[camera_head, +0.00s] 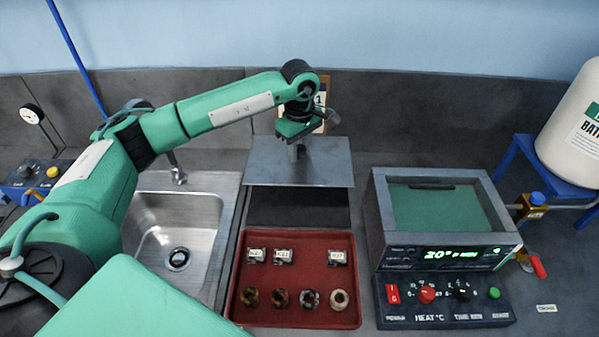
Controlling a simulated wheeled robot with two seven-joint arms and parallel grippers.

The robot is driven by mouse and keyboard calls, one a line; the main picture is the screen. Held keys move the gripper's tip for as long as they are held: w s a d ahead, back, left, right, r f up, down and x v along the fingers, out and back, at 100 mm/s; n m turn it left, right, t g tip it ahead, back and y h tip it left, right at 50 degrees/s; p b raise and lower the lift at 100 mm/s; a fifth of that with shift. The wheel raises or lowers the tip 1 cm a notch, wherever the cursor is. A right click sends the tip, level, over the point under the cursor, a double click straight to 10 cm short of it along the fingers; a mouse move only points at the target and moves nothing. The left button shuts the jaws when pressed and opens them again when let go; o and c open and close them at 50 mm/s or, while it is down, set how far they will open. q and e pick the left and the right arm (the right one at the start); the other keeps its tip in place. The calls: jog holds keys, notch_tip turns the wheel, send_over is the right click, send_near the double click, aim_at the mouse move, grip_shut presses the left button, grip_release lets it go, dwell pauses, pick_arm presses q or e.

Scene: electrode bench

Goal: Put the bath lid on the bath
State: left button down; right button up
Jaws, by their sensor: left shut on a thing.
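The bath lid (265,165) is a flat grey metal plate with a small post on top, behind the red tray. My left gripper (294,142) is over the plate's middle and shut on the post. The plate looks level, with a dark patch below its front edge; I cannot tell how far it is off the bench. The bath (377,212) is a grey box to the right with an open top and green inside. It has a lit display on its front. The lid is left of the bath and apart from it. My right gripper is out of view.
A red tray (297,319) holds several metal clips and rings in front of the lid. A sink (150,208) is at left. A control panel (445,312) fronts the bath. A brass valve (530,207) and white tank (575,125) stand right.

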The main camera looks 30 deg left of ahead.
aim_at(300, 147)
pick_arm(q)
notch_tip(300, 147, up, 6)
jog(key=shift+r+b, duration=0.1)
jog(key=shift+b, duration=0.55)
jog(key=shift+r+p, duration=0.65)
jog(key=shift+r, duration=1.2)
